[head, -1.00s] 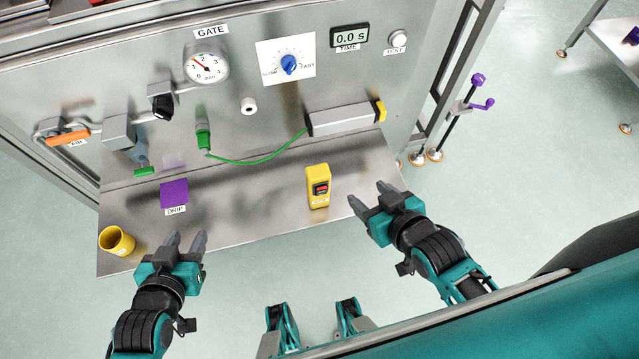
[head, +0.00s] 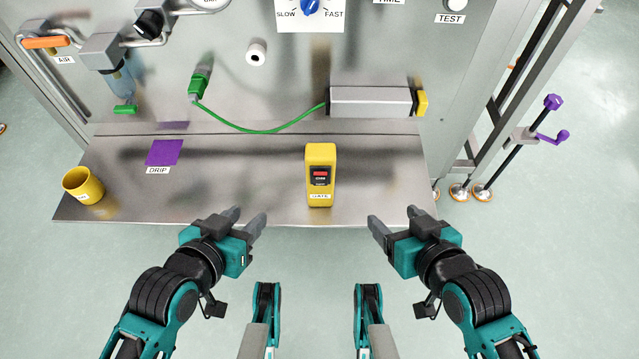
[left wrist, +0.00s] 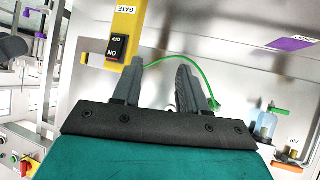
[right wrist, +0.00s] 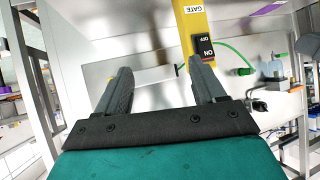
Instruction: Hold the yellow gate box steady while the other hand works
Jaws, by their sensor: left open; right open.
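The yellow gate box (head: 321,155) stands upright near the front edge of the steel shelf, with a red and black switch on its face and a GATE label below. It also shows in the left wrist view (left wrist: 126,25) and the right wrist view (right wrist: 195,20). My left gripper (head: 250,220) is open and empty, at the shelf's front edge, left of the box and apart from it. My right gripper (head: 391,218) is open and empty, just in front of the shelf, right of the box and apart from it.
A yellow cup (head: 83,187) stands at the shelf's left end, near a purple DRIP patch (head: 165,153). The steel shelf (head: 240,190) is bare around the box.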

